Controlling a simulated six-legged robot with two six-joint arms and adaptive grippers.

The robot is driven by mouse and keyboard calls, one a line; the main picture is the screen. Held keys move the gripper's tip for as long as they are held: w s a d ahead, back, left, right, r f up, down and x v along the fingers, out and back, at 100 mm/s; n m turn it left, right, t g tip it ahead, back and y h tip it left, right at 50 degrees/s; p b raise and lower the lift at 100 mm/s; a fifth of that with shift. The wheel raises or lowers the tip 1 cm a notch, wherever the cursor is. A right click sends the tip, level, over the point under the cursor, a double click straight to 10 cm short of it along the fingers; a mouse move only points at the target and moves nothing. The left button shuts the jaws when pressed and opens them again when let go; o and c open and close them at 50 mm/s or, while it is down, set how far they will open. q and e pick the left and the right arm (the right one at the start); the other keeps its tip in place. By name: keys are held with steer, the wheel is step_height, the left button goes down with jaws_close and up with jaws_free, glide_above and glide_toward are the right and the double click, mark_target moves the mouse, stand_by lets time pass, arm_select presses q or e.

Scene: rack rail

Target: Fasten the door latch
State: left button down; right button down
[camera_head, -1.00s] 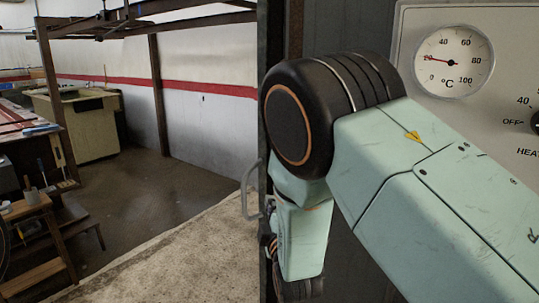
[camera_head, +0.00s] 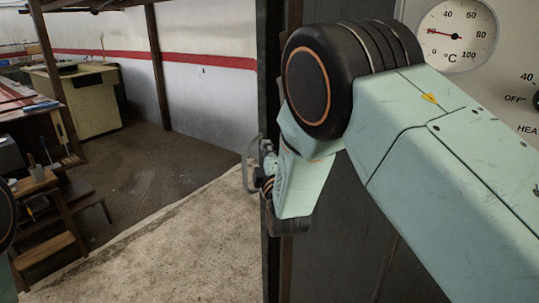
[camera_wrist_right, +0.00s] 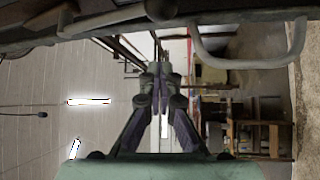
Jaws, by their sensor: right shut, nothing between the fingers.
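The dark door (camera_head: 272,60) stands edge-on near the middle of the head view. A grey loop handle (camera_head: 248,165) sticks out from its left side. The handle also shows at the top right of the wrist view (camera_wrist_right: 245,63). My right gripper (camera_head: 267,158) is partly hidden behind the door edge and my wrist, close to the handle. In the wrist view its fingers (camera_wrist_right: 160,92) are together and empty, apart from the handle. My left gripper is out of view.
A panel with a temperature gauge (camera_head: 457,33) stands at the right, behind my right arm. Wooden steps (camera_head: 45,215) and a bench are at the left, with a greenish cabinet (camera_head: 85,98) behind. The floor left of the door is open.

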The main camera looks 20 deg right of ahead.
arm_select(q)
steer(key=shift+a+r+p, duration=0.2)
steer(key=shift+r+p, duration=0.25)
steer(key=shift+p, duration=0.05)
arm_select(e)
steer(key=w+d, duration=0.3)
steer(key=shift+w+d+r, duration=0.15)
steer(key=shift+w+d, duration=0.05)
steer(key=shift+w, duration=0.1)
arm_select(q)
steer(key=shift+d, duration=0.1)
arm_select(e)
steer(key=shift+w+d, duration=0.1)
steer(key=shift+d, duration=0.05)
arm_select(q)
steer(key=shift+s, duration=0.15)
